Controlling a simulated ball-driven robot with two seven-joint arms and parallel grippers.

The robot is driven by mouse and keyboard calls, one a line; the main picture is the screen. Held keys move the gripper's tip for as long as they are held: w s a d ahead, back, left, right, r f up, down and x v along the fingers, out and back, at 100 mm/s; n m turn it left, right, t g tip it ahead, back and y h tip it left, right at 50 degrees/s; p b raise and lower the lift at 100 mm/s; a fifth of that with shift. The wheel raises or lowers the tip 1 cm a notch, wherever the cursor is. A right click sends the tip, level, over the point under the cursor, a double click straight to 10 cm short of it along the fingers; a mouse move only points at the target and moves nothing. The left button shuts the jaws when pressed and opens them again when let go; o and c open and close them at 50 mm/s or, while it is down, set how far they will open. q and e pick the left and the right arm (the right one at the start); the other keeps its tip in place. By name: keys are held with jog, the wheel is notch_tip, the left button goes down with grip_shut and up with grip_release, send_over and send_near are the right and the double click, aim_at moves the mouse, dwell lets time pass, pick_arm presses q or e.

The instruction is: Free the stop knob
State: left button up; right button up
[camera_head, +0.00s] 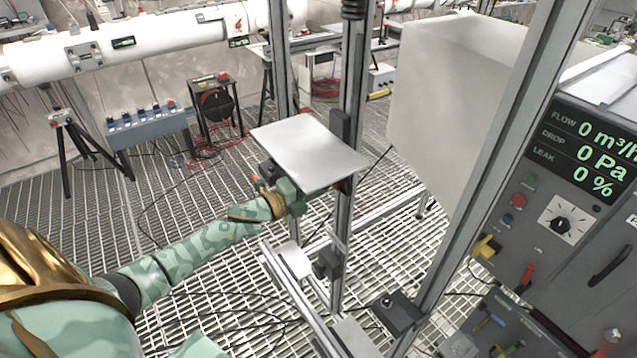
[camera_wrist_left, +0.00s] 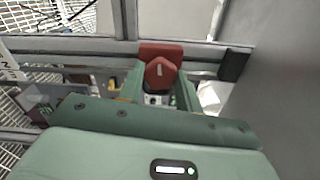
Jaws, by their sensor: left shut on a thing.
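The stop knob (camera_wrist_left: 160,72) is a red, faceted knob with a pale mark, in front of a red block (camera_wrist_left: 147,52) on a metal rail. My left gripper (camera_wrist_left: 160,85) has one green finger on each side of the knob and is shut on it. In the head view my left gripper (camera_head: 292,196) reaches in from the left, at the frame post. A flat grey plate (camera_head: 310,150) above it hides the fingertips and most of the knob there. My right gripper is not in view.
Aluminium posts (camera_head: 348,130) stand close around my left gripper. A large pale box (camera_head: 450,100) is behind them on the right. A control panel (camera_head: 570,200) with a dial and display stands at far right. Grated floor (camera_head: 110,220) is open to the left.

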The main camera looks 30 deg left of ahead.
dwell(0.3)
pick_arm(q)
jog(key=o, duration=1)
jog(key=shift+a, duration=0.1)
jog(key=v, duration=1.6)
jog(key=shift+s+b, duration=0.2)
jog(key=shift+b, duration=0.1)
